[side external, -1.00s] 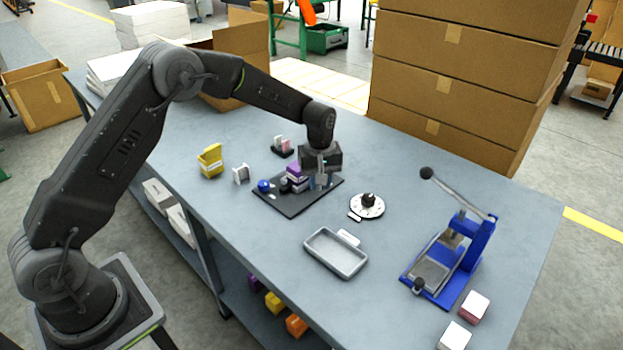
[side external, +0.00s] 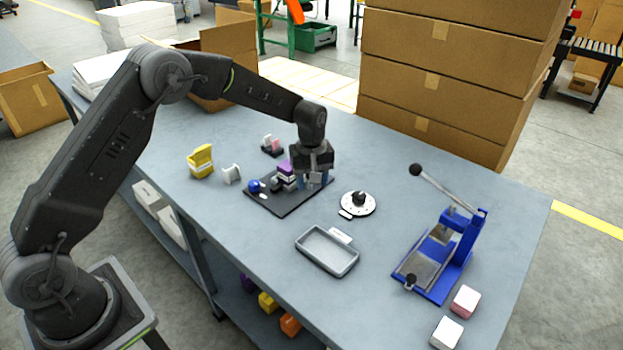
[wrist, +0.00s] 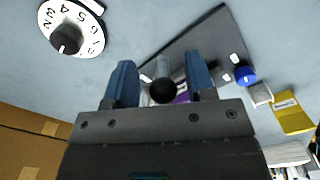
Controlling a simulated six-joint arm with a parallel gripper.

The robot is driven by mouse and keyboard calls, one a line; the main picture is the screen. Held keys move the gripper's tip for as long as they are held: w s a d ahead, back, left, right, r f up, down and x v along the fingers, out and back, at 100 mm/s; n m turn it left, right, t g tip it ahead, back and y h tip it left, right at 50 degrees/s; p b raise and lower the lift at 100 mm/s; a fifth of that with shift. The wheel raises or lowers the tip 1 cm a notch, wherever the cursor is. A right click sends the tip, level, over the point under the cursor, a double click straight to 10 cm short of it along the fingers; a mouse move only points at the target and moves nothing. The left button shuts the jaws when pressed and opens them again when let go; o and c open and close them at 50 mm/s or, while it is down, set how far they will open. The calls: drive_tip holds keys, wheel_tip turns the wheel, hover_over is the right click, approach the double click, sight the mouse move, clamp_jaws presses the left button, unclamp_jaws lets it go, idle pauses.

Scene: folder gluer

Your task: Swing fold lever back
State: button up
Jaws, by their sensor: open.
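The folder gluer is a dark flat base plate (side external: 284,204) on the table, carrying a purple block (side external: 286,169), dark parts and a blue knob (side external: 254,186). My gripper (side external: 313,183) is low over the plate's right end, pointing down. In the wrist view my gripper (wrist: 160,70) is open, with a blue finger on each side. A black ball knob (wrist: 163,91), seemingly the fold lever's end, shows between the fingers, with a gap on both sides. The lever's arm is mostly hidden behind the knob, and the gripper hides part of the fixture in the side view.
A white numbered dial (side external: 358,203) and a grey tray (side external: 327,251) lie near the plate. A blue press (side external: 440,255) with a raised lever stands at right. A yellow holder (side external: 201,161) is at left. Stacked cartons (side external: 440,85) stand behind.

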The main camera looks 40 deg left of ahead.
wheel_tip(320, 180, up, 14)
idle(0.6)
drive_tip(key=s+r+m+t, duration=0.3)
drive_tip(key=s+r+m, duration=0.2)
drive_tip(key=s+r, duration=0.8)
drive_tip(key=s+f+m+t, duration=0.1)
drive_tip(key=s+f+m, duration=0.1)
drive_tip(key=s, duration=0.8)
drive_tip(key=s+d+f+m+t, duration=0.1)
drive_tip(key=s+f+m, duration=0.2)
drive_tip(key=s, duration=0.7)
drive_tip(key=shift+f+m+t, duration=0.15)
drive_tip(key=shift+m+t, duration=0.15)
drive_tip(key=shift+m, duration=0.4)
drive_tip(key=shift+o, duration=0.4)
